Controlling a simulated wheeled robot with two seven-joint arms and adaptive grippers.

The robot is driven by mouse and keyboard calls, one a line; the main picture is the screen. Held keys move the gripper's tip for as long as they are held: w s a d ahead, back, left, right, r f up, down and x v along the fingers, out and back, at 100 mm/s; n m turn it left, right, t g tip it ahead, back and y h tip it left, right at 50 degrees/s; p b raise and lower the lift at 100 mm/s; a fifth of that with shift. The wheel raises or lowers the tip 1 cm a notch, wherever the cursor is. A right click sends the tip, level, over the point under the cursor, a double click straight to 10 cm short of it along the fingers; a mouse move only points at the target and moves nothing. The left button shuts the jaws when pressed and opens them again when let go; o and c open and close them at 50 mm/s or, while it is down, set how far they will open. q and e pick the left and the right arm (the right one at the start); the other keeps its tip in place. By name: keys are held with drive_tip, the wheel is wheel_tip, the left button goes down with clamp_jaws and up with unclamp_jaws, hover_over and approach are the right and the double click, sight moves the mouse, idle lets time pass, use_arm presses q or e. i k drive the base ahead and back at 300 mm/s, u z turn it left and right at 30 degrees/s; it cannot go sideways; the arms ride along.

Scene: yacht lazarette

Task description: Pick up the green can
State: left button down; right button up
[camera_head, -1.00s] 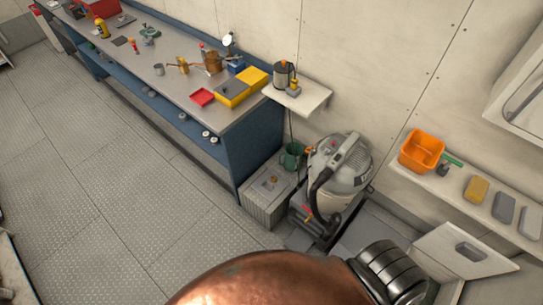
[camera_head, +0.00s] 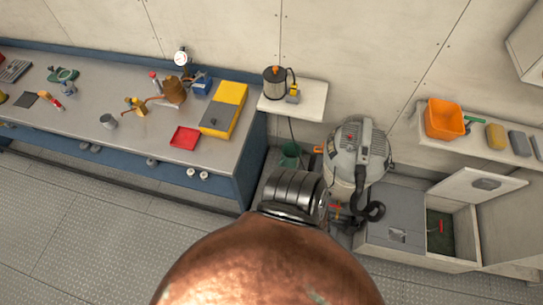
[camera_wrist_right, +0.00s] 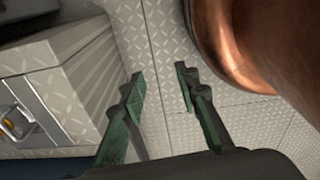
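A green container (camera_head: 290,155), which looks like the green can, stands low between the workbench and the grey vacuum. Its lower part is partly hidden by my copper-coloured arm with its ribbed joint, and it is small in the head view. My right gripper (camera_wrist_right: 160,75) shows only in the right wrist view. Its two dark fingers are apart, with nothing between them but grey tread-plate floor. The green container is not seen in the right wrist view. My left gripper is in neither view.
The grey vacuum (camera_head: 358,150) stands right of the green container, with an open locker (camera_head: 400,238) beside it. A wall shelf (camera_head: 300,104) hangs above. The workbench (camera_head: 150,165) runs left. A ribbed grey box (camera_wrist_right: 85,65) is left of my right gripper. Floor at left is clear.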

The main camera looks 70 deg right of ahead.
sight(288, 161)
drive_tip(key=z, duration=0.4)
drive_tip(key=i, duration=0.9)
drive_tip(key=z, duration=1.4)
drive_tip(key=i, duration=0.6)
drive_tip(key=z, duration=0.55)
